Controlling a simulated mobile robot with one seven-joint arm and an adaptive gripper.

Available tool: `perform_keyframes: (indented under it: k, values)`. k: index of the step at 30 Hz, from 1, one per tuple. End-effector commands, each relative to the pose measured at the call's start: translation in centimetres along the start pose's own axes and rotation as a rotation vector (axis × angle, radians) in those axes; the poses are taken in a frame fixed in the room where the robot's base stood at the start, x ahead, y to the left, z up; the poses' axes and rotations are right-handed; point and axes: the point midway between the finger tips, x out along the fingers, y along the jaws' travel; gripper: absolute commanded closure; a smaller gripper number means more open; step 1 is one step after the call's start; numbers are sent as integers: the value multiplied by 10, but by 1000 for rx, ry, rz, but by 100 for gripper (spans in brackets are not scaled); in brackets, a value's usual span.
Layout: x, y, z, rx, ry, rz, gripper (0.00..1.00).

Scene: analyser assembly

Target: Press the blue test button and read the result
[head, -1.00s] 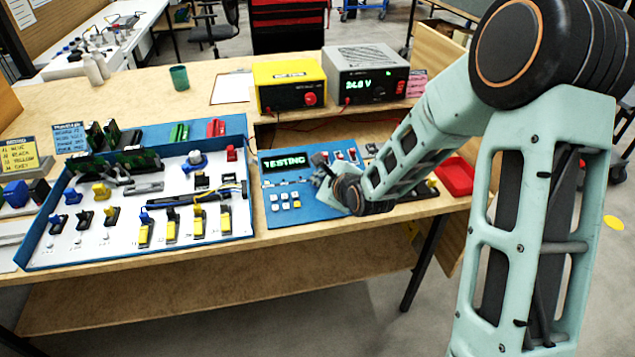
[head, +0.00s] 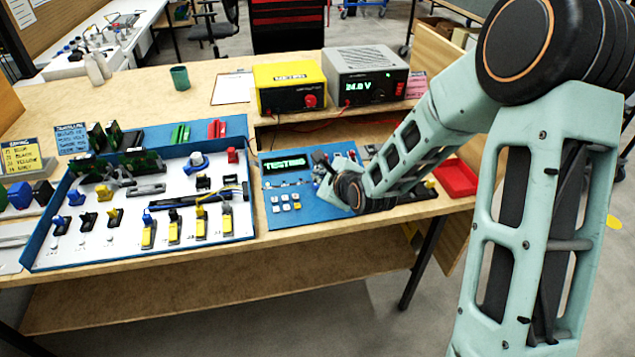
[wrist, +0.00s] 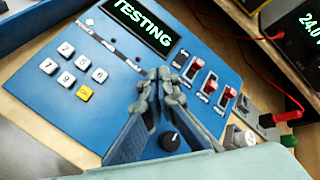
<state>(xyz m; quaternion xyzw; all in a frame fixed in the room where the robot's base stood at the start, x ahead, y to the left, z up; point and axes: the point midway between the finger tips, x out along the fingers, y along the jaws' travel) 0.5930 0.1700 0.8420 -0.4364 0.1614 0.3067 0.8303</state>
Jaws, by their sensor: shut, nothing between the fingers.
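The blue test panel (head: 279,217) lies on the bench, and its display (head: 285,163) reads TESTING in green. In the wrist view the same display (wrist: 143,27) also reads TESTING. My gripper (wrist: 158,76) is shut and empty over the panel, its fingertips just below the display. Its fingers hide part of the panel, and no blue button can be made out. White keys and one yellow key (wrist: 84,92) sit left of the fingers. In the head view my wrist hides most of the gripper.
A blue-edged tray (head: 140,262) of connectors and switches lies left of the panel. Behind stand a yellow meter (head: 290,87) and a grey power supply (head: 365,72) showing 24.0 V. A red bin (head: 457,178) is at the right.

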Motion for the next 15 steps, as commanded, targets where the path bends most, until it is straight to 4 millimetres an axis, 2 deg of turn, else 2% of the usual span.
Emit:
perform_keyframes:
  k: [9, 15]
  values:
    - [-25, -19, 19, 0, 1, -1, 100]
    - [-32, -24, 24, 0, 0, 0, 100]
